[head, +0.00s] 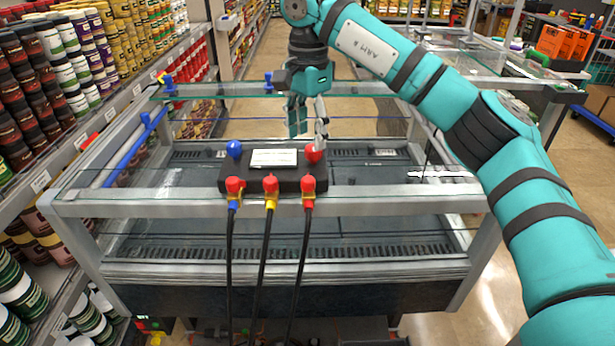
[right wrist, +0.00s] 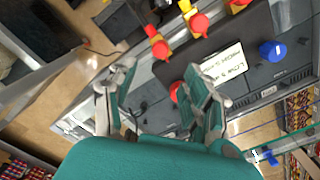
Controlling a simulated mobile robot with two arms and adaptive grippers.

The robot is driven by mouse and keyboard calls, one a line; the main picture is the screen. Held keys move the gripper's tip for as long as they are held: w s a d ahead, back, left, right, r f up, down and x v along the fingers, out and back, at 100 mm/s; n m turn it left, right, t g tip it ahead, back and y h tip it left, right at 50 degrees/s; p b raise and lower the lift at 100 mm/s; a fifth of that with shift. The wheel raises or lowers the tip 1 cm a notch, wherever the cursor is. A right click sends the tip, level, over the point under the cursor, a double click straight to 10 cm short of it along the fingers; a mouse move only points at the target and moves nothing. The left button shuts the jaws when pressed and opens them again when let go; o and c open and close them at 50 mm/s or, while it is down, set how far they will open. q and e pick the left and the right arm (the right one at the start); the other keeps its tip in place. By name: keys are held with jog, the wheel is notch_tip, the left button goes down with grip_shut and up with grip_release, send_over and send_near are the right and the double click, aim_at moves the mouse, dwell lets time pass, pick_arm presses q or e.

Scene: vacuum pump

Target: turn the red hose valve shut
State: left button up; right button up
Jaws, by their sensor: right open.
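A dark manifold block (head: 262,183) with a white label lies across the case's front rail. Three red-handled valves line its front edge; the right one, with a red hose fitting, is the red hose valve (head: 308,184). In the right wrist view this valve (right wrist: 160,48) shows just beyond the fingertips. A round red knob (head: 313,153) sits on the block's right end; a finger partly covers it in the right wrist view (right wrist: 176,92). My right gripper (head: 307,127) is open and empty, above and behind the red knob; it also shows in the right wrist view (right wrist: 161,72). My left gripper is out of view.
A blue knob (head: 234,149) is on the block's left end. The other valves carry a blue-fitted and a yellow-fitted hose (head: 270,184). Black hoses hang down the front. A glass shelf edge (head: 350,89) runs behind my gripper. Shelves of cans stand left.

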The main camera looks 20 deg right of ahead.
aim_at(308, 179)
notch_tip(308, 179, down, 10)
jog(key=shift+r+p, duration=0.2)
jog(key=shift+p, duration=0.55)
jog(key=shift+f, duration=0.5)
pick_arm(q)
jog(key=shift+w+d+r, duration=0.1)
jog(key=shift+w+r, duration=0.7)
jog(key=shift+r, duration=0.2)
pick_arm(e)
jog(key=shift+f, duration=0.1)
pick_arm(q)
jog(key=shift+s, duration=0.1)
pick_arm(e)
grip_shut()
